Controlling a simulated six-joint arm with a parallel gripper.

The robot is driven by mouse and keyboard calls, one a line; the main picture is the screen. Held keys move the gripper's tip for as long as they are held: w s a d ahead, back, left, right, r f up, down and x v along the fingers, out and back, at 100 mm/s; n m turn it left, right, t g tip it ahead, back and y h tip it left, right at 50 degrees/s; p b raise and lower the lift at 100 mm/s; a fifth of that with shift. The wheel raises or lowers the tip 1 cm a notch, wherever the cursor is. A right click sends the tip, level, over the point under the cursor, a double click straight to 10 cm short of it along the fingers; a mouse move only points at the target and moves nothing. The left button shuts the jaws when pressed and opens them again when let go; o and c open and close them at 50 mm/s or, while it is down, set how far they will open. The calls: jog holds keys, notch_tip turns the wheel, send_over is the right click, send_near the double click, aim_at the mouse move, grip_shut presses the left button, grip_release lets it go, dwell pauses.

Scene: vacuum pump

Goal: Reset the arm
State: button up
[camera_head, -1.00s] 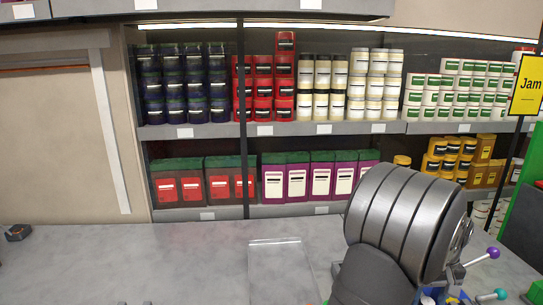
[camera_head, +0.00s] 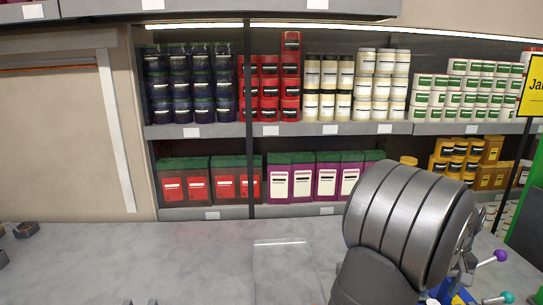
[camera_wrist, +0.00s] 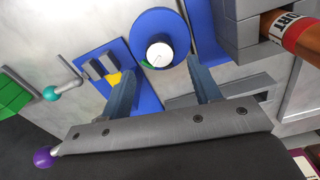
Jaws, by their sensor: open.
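My gripper (camera_wrist: 160,66) shows in the wrist view with two blue-grey fingers spread apart and nothing between them. Beyond the fingertips is a blue round part with a white round face (camera_wrist: 159,55), joined to a blue plate (camera_wrist: 118,65). I cannot tell the distance between them. In the head view, my grey ribbed arm link fills the lower right, and the gripper itself is hidden there.
A purple ball knob (camera_head: 500,255) and a teal ball knob (camera_head: 506,297) stand right of my arm. A brown cylinder with a red labelled band (camera_wrist: 293,35) is at the wrist view's upper right. A shelf (camera_head: 360,129) of jars and boxes stands behind the grey counter (camera_head: 190,255).

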notch_tip(320, 180, up, 12)
notch_tip(320, 180, down, 18)
jog(key=shift+r, duration=0.2)
jog(key=m, duration=0.4)
jog(key=shift+r, duration=0.1)
jog(key=m, duration=1.3)
dwell(1.8)
